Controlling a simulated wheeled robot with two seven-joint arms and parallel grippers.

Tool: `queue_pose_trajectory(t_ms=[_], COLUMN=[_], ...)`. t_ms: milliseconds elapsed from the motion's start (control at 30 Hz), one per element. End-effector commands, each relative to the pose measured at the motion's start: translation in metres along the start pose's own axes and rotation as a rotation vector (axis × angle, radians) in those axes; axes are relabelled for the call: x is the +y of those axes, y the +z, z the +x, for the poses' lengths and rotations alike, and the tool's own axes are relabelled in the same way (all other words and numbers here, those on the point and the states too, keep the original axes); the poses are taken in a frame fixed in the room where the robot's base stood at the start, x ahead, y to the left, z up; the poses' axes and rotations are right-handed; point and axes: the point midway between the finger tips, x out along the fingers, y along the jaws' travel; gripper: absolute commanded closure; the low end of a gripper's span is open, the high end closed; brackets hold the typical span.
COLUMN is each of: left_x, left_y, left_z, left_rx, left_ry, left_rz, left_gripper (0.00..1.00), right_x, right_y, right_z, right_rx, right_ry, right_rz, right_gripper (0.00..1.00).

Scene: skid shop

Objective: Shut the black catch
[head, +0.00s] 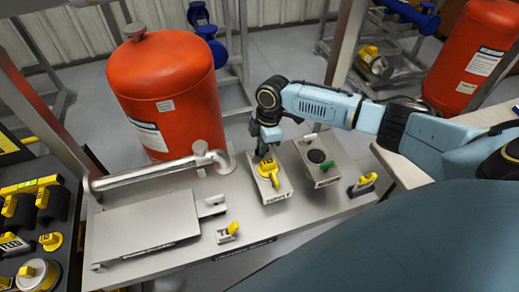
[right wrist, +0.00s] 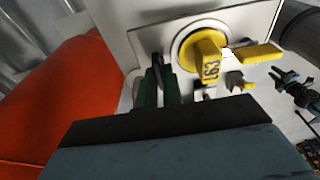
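My right gripper (head: 264,150) reaches down to the back edge of a pale box that carries a yellow turn handle (head: 268,170). In the right wrist view its green fingers (right wrist: 160,92) stand close together beside the box. A slim dark upright piece (right wrist: 157,66) shows at the fingertips, at the box's edge. It may be the black catch, but I cannot tell whether the fingers touch or grip it. The yellow handle (right wrist: 208,58) with its tag is just right of the fingers. A small green-tipped gripper, seemingly my left (right wrist: 290,85), shows far right, its finger gap unclear.
A second pale box with a round black top (head: 316,156) stands to the right. A metal pipe arm (head: 150,175) and a flat plate (head: 147,229) lie left on the bench. Yellow-tagged pieces (head: 228,232) sit near its front. An orange tank (head: 163,90) stands behind.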

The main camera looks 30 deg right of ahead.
Motion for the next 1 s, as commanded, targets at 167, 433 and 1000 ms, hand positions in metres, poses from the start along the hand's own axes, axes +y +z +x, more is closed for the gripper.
queue_pose_trajectory(t_ms=[167, 433, 1000], left_x=[0.0, 0.0, 0.0], left_y=[0.0, 0.001, 0.001], left_z=[0.001, 0.006, 0.011], left_rx=[0.0, 0.0, 0.0], left_ry=[0.0, 0.0, 0.0], left_rz=[0.0, 0.0, 0.0], left_gripper=[0.7, 0.7, 0.7], right_x=[0.0, 0.0, 0.0], right_y=[0.0, 0.0, 0.0], right_z=[0.0, 0.001, 0.002], right_rx=[0.0, -0.001, -0.001], right_ry=[-0.003, -0.041, -0.076], right_rz=[-0.02, -0.264, -0.494], right_gripper=[1.0, 1.0, 1.0])
